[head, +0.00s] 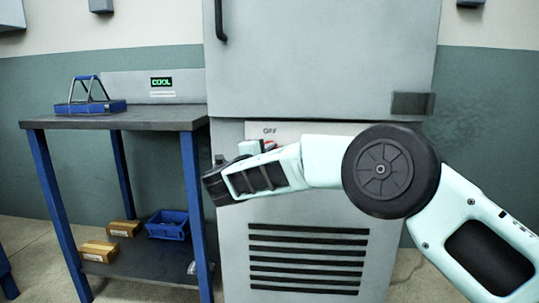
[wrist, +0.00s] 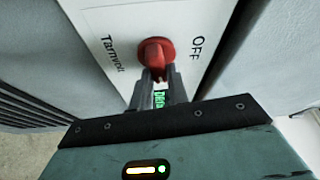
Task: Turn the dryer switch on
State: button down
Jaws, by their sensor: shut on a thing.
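The dryer is the tall grey cabinet (head: 320,60). Its white switch panel (wrist: 100,18) carries an OFF label and a brand name, and holds a red rotary switch (wrist: 156,50). In the wrist view my gripper (wrist: 158,84) is shut on the lower part of the red knob, one finger on each side. A green lit display (wrist: 160,98) shows partly between the fingers, its text mostly hidden. In the head view only a bit of the red switch (head: 270,146) shows; my arm covers most of the panel.
Left of the dryer stands a blue-legged table (head: 150,121) with a blue carrier (head: 90,106) and a green COOL display (head: 161,82) behind it. Boxes (head: 98,251) and a blue bin (head: 168,226) lie on its lower shelf. Vent slots (head: 308,258) are below the panel.

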jog(key=shift+f+m+g, duration=0.1)
jog(key=shift+m+g, duration=0.3)
jog(key=shift+m, duration=0.5)
jog(key=c, duration=1.4)
grip_release()
jog(key=shift+o, duration=0.2)
jog(key=shift+s, duration=0.1)
jog(key=p+v, duration=0.3)
jog(key=v, duration=1.4)
jog(key=shift+s, duration=0.15)
